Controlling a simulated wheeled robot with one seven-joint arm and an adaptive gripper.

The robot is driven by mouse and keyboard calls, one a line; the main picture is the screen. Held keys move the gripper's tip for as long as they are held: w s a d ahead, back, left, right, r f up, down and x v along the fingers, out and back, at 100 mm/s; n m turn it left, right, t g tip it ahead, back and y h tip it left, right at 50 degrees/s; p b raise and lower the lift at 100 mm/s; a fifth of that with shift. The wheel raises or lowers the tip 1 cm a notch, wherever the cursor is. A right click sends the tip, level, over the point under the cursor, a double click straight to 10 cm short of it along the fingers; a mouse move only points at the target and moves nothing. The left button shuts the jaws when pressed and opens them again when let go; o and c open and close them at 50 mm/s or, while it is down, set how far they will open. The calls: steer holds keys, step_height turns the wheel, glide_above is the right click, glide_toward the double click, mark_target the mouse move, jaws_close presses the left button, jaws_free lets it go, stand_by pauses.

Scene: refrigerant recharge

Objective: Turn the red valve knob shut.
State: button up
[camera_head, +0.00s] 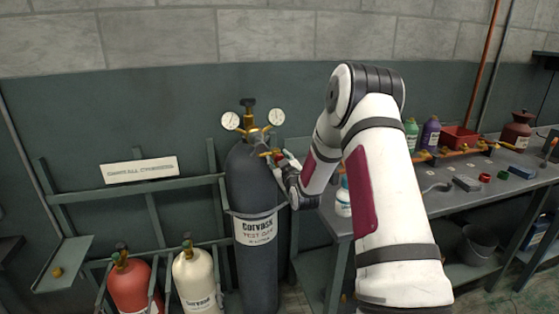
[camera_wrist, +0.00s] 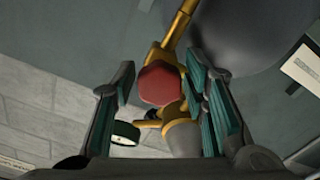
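The red valve knob (camera_wrist: 160,84) sits on brass fittings, between the two fingers of my gripper (camera_wrist: 160,70) in the wrist view. The fingers are apart, with a gap showing between the left finger and the knob. The right finger is close to the knob; I cannot tell whether it touches. In the head view my gripper (camera_head: 283,164) is at the top right of the dark gas cylinder (camera_head: 258,275), by the brass valve fittings. The knob is small there and partly hidden by my gripper.
Two round gauges, left (camera_head: 230,121) and right (camera_head: 276,117), stand above the cylinder. A red cylinder (camera_head: 130,285) and a cream cylinder (camera_head: 195,280) stand in the rack to the left. A workbench (camera_head: 440,203) with bottles and tools lies to the right, behind my arm.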

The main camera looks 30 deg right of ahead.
jaws_close()
